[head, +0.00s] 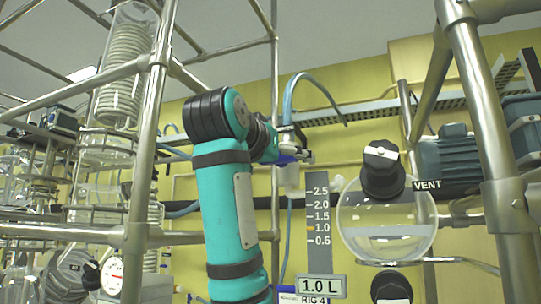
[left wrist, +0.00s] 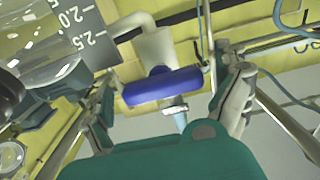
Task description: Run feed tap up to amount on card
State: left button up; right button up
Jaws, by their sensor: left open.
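The feed tap has a blue handle (left wrist: 162,86) on a pale pipe fitting (left wrist: 157,48); the handle also shows in the head view (head: 289,159), partly hidden. My left gripper (head: 296,150) is at the tap. In the left wrist view its fingers (left wrist: 168,74) are apart on either side of the handle; contact cannot be told. My right gripper is not in view.
A black VENT knob (head: 383,178) with a white top stands in front of the vessel, and another dark knob (head: 391,287) is below. Steel frame posts (head: 145,150) and (head: 483,110) flank my arm. Coiled glassware (head: 124,70) stands left.

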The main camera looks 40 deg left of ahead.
pick_arm(q)
jog(key=v, duration=1.2)
jog(key=shift+a, duration=0.2)
jog(key=shift+w+d, duration=0.15)
jog(key=shift+f, duration=0.1)
